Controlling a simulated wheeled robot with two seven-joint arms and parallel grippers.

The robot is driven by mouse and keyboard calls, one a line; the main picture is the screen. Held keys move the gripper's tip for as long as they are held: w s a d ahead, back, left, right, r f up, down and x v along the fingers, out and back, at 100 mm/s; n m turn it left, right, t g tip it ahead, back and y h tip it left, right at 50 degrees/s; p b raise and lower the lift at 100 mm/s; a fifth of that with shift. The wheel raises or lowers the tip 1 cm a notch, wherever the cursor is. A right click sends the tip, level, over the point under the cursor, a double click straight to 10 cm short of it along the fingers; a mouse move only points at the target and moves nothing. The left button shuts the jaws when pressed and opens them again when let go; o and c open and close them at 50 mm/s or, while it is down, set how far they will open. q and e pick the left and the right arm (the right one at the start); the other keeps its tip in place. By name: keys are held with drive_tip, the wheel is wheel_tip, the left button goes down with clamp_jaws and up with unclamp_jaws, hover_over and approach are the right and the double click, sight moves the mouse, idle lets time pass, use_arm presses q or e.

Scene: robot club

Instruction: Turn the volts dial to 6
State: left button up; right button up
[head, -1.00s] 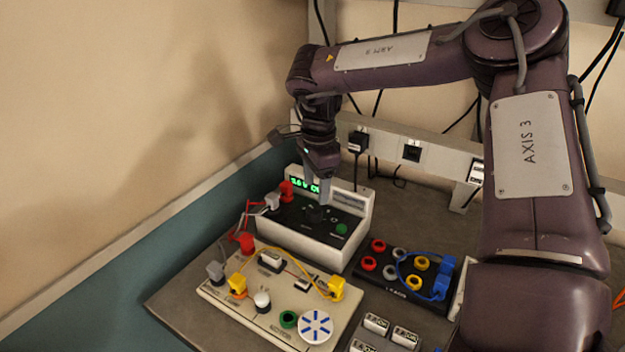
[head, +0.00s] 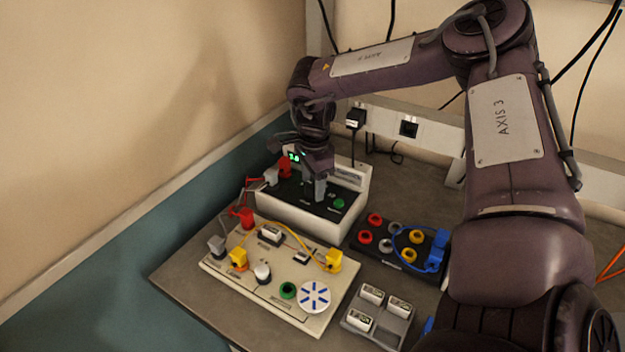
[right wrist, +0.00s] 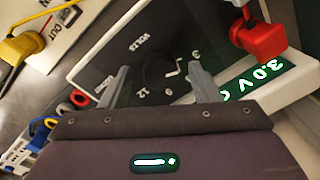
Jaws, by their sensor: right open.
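The power supply (head: 290,217) is a pale box with a black sloping panel at the back of the bench. In the right wrist view its volts dial (right wrist: 157,72) is a dark round knob with a white mark on the side towards the 3. The print VOLTS and a 12 show around it. The green display (right wrist: 262,75) reads 3.0 V, with the rest cut off. My right gripper (head: 314,193) is over the panel, open. In the right wrist view its fingers (right wrist: 158,78) are on either side of the dial; I cannot tell whether they touch it. My left gripper is not in view.
A red plug (head: 285,168) stands on the panel beside the gripper. A cream circuit board (head: 232,277) with plugs and yellow leads lies in front. A black socket block (head: 378,256) and a grey tray (head: 385,335) are to the right.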

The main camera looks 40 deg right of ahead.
drive_tip(key=c, duration=1)
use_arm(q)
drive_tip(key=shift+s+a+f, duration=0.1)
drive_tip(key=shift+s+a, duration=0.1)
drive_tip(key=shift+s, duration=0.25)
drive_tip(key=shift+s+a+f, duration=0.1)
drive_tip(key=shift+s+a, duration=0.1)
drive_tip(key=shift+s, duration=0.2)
